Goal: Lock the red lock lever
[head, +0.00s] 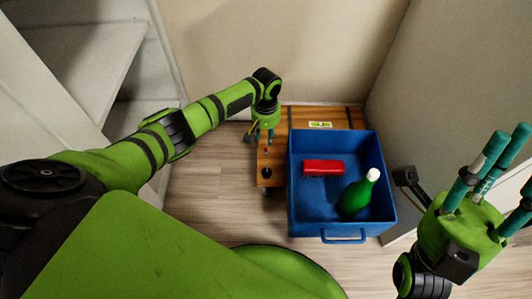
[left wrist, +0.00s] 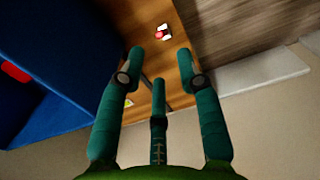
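The red lock lever is a small red part (left wrist: 160,34) on a white mount at the wooden board's edge, beyond my left fingertips in the left wrist view. In the head view it is a tiny red spot (head: 267,150) on the board's left strip. My left gripper (head: 264,137) is just behind it, fingers pointing down. In the left wrist view this gripper (left wrist: 161,60) has its fingers spread, with nothing between them; no contact with the lever shows. My right gripper (head: 508,165) is at the right, fingers up, spread and empty.
A blue crate (head: 342,228) stands on the wooden board (head: 300,118), close right of the lever. It holds a red block (head: 323,168) and a green bottle (head: 357,197). Walls close the back and right; white shelves (head: 85,55) stand left. The floor (head: 205,205) left of the board is clear.

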